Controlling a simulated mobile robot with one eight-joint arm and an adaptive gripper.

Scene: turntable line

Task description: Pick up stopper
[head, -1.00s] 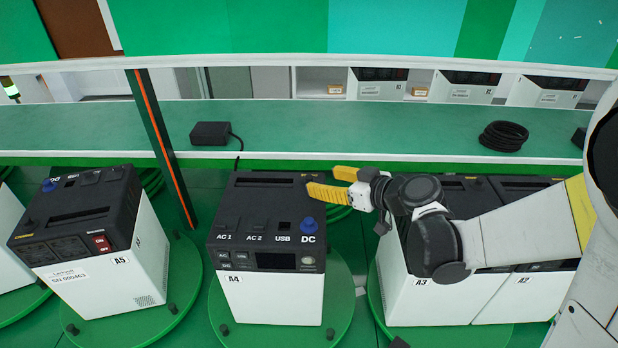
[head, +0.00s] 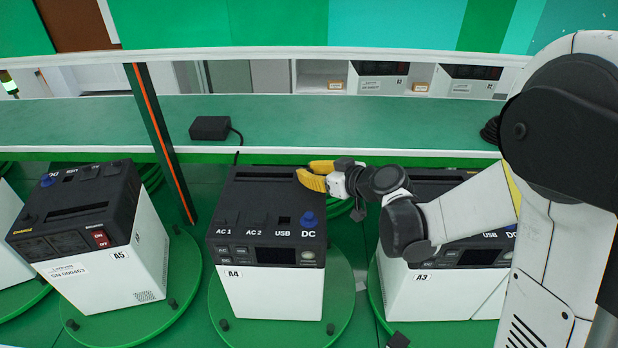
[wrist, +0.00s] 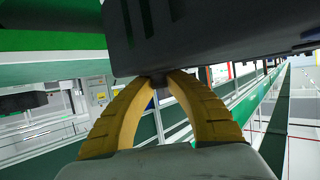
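A blue round stopper-like knob (head: 308,219) sits at the DC socket on the black top of the unit labelled A4 (head: 270,290). My gripper (head: 304,170) has two yellow fingers and is over the back right part of that top, behind the knob. The fingers are apart and I see nothing held between them in the head view. In the wrist view the curved fingers (wrist: 163,78) reach toward a large dark slotted body (wrist: 220,35). A small dark bit shows between the tips; I cannot tell what it is. The knob is not clearly seen there.
Unit A5 (head: 150,235) with another blue knob (head: 47,181) stands left, and unit A3 (head: 430,295) right, under my arm. Short black pegs stand on the green turntables (head: 235,328). A black adapter (head: 210,128) lies on the shelf behind, beside an upright post (head: 160,150).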

